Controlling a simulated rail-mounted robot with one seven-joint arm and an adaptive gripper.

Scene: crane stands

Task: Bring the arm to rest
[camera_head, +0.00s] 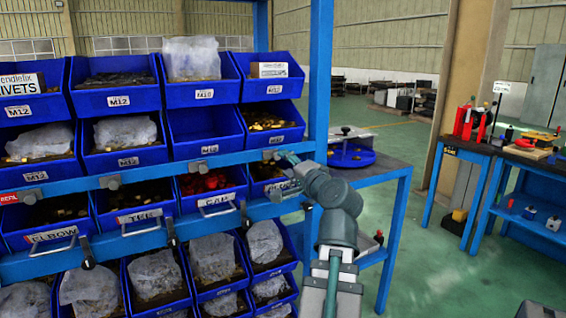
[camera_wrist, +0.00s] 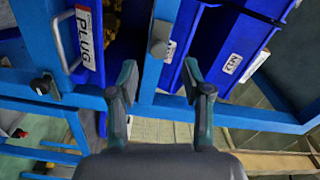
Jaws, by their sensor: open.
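My arm (camera_head: 338,215) reaches up from the bottom of the head view and bends left toward the bin rack. My gripper (camera_head: 287,172) is at the rack's right side, in front of the blue bins near the upright post. In the wrist view my gripper (camera_wrist: 160,85) shows two fingers spread apart with nothing between them. A blue rack bar and a grey knob (camera_wrist: 158,49) lie beyond the fingertips. I cannot tell from the frames whether a finger touches the rack.
A blue rack post (camera_head: 318,80) stands close by my gripper. Blue bins (camera_head: 208,130) of parts fill the left. A blue-framed table (camera_head: 385,170) with a round blue tray (camera_head: 351,157) stands behind my arm. Green floor (camera_head: 420,255) is open on the right, before workbenches (camera_head: 470,150).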

